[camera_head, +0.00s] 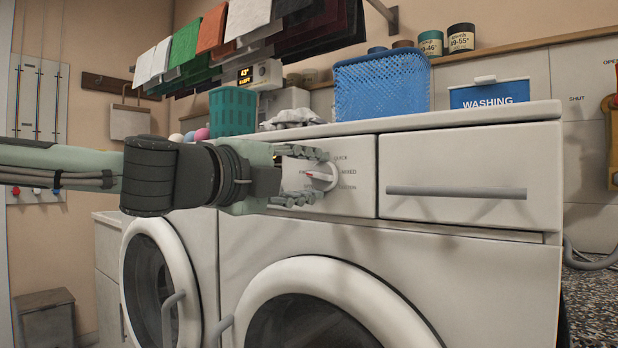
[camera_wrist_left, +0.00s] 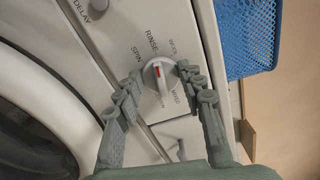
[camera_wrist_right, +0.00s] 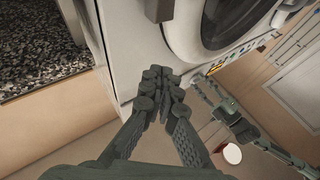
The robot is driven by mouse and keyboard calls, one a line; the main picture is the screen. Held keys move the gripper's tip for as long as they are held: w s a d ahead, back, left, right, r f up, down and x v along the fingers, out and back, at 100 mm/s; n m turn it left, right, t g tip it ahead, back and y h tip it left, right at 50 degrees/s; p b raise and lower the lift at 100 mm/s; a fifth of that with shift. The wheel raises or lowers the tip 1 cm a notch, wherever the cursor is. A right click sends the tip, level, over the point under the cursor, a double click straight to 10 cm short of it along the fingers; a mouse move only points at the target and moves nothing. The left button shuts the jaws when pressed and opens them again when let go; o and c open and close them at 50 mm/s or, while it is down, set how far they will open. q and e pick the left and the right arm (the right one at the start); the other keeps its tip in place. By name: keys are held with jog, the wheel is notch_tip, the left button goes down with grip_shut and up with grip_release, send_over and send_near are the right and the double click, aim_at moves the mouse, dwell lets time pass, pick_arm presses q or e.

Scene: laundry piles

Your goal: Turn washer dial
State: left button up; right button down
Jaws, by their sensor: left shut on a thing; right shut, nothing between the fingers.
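The washer dial (camera_head: 323,177) is a round white knob with a red mark, on the white front panel of the washer. In the left wrist view the dial (camera_wrist_left: 159,76) has printed words around it, among them SPIN, RINSE and MIXED. The red mark lies on the side near RINSE. My left gripper (camera_head: 318,176) reaches in from the left with one finger above and one below the dial, shut on it. My right gripper (camera_wrist_right: 160,90) is shut and empty, fingertips together, and shows only in its own wrist view, apart from the dial.
A closed drawer with a bar handle (camera_head: 455,192) is right of the dial. A round washer door (camera_head: 340,290) is below. A blue basket (camera_head: 382,85), a green basket (camera_head: 232,112) and a blue WASHING box (camera_head: 489,94) stand on top. Clothes hang above.

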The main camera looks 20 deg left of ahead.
pick_arm(q)
jog(key=o, duration=1.1)
jog(key=shift+s, duration=0.1)
jog(key=v, duration=1.1)
jog(key=shift+s+a, duration=0.15)
jog(key=shift+s, duration=0.25)
